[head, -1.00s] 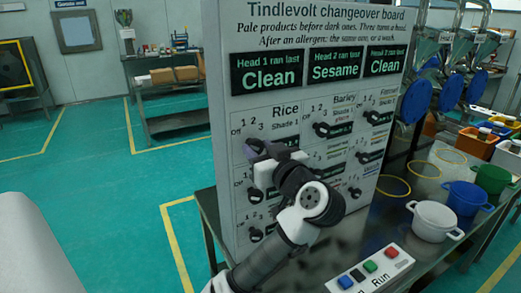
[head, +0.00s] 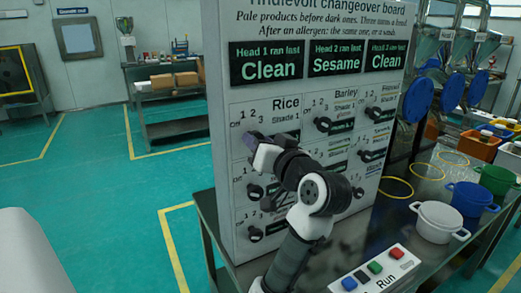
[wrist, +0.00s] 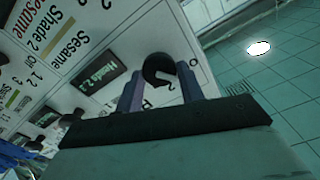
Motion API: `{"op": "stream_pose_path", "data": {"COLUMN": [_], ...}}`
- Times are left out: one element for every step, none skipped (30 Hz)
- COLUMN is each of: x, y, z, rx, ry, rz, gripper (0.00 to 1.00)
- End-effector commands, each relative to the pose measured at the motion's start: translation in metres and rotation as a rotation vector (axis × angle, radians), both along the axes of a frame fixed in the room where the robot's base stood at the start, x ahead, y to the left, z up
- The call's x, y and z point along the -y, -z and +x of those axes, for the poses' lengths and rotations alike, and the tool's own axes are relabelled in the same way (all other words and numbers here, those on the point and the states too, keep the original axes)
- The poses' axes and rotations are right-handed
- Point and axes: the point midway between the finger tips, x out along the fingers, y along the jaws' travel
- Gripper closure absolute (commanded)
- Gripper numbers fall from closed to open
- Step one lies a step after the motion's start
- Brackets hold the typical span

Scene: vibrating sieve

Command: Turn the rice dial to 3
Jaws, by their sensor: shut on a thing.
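The changeover board (head: 222,170) stands upright on the table, with the Rice panel at its upper left. Purple fingertips of my gripper (head: 250,140) are at the Rice dial and hide most of it in the head view. In the wrist view, a round black dial (wrist: 158,69) lies between the two fingers of my gripper (wrist: 160,92), shut on it. I cannot tell which number the dial points to.
Other black dials, such as the Barley dial (head: 322,123), sit close to the right and below. A button box (head: 375,270), a white pot (head: 440,221), a blue pot (head: 470,197) and yellow rings (head: 396,187) are on the table. The floor left is open.

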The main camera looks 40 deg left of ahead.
Motion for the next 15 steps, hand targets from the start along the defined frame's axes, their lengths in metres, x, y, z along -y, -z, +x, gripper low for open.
{"op": "stream_pose_path", "data": {"x": [0.0007, 0.0008, 0.0008, 0.0005, 0.0003, 0.0006, 0.0009, 0.0008, 0.0007, 0.0007, 0.0007, 0.0010, 0.0011, 0.0012, 0.0011], "y": [0.0011, 0.0007, 0.0004, 0.0002, 0.0002, 0.0001, -0.0002, -0.0004, -0.0006, -0.0006, -0.0005, -0.0002, -0.0002, -0.0004, -0.0007], "z": [0.0012, 0.0014, 0.0014, 0.0011, 0.0011, 0.0015, 0.0018, 0.0018, 0.0017, 0.0017, 0.0017, 0.0020, 0.0022, 0.0022, 0.0021], "rx": [-0.038, -0.065, -0.102, -0.129, -0.155, -0.190, -0.216, -0.243, -0.278, -0.305, -0.331, -0.367, -0.394, -0.419, -0.454], "ry": [0.002, 0.002, 0.002, 0.001, 0.001, 0.002, 0.002, 0.002, 0.002, 0.001, 0.002, 0.002, 0.002, 0.002, 0.001], "rz": [0.013, 0.025, 0.039, 0.049, 0.060, 0.074, 0.086, 0.098, 0.113, 0.124, 0.134, 0.149, 0.160, 0.171, 0.186], "gripper": [0.85, 0.85, 0.85, 0.85, 0.85, 0.85, 0.85, 0.85, 0.85, 0.85, 0.85, 0.85, 0.85, 0.85, 0.85]}}
